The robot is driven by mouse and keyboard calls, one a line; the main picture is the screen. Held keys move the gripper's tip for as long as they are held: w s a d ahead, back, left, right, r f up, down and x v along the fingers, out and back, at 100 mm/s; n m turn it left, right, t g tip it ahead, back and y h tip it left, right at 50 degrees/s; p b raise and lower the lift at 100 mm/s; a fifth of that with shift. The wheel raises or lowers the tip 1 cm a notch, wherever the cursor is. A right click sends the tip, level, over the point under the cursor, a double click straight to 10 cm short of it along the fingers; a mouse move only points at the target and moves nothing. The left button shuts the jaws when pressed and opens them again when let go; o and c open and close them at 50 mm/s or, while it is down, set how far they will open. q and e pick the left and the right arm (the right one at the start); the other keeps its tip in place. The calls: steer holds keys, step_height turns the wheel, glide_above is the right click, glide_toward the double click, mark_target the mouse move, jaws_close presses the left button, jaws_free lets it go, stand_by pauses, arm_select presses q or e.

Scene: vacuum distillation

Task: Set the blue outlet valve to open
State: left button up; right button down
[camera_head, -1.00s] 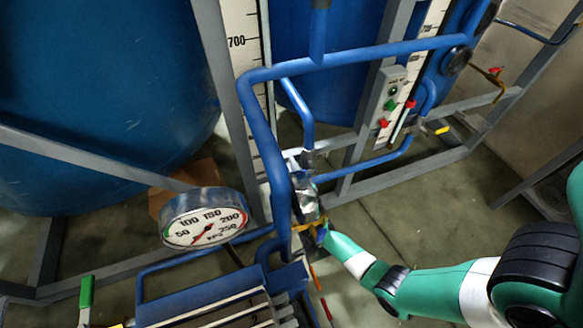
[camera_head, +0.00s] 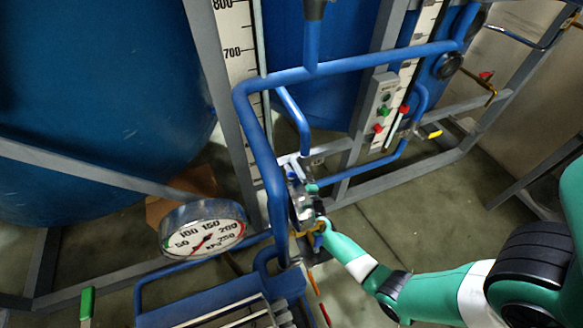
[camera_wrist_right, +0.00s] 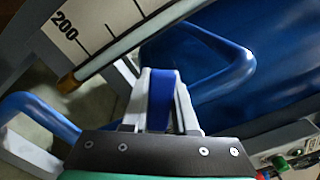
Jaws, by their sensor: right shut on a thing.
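My right gripper (camera_head: 297,172) is in the middle of the head view, close beside the bent blue pipe (camera_head: 262,150). In the right wrist view my right gripper (camera_wrist_right: 161,88) has its two pale fingers shut on a blue handle (camera_wrist_right: 162,98), which stands upright between them. It looks like the blue outlet valve's handle. In the head view the gripper and pipes mostly hide the valve, so its open or closed setting cannot be told. My left gripper is not in view.
A round pressure gauge (camera_head: 203,228) stands left of the gripper. A button panel (camera_head: 383,105) is on the frame to the right. Large blue tanks (camera_head: 100,90) stand behind grey frame bars. Open floor (camera_head: 400,225) lies at the right.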

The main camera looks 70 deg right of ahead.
steer(key=c, duration=0.7)
jaws_free()
steer(key=shift+s+a, duration=0.25)
steer(key=shift+a, duration=0.05)
steer(key=p+v, duration=0.3)
steer(key=v, duration=0.8)
steer(key=shift+d, duration=0.1)
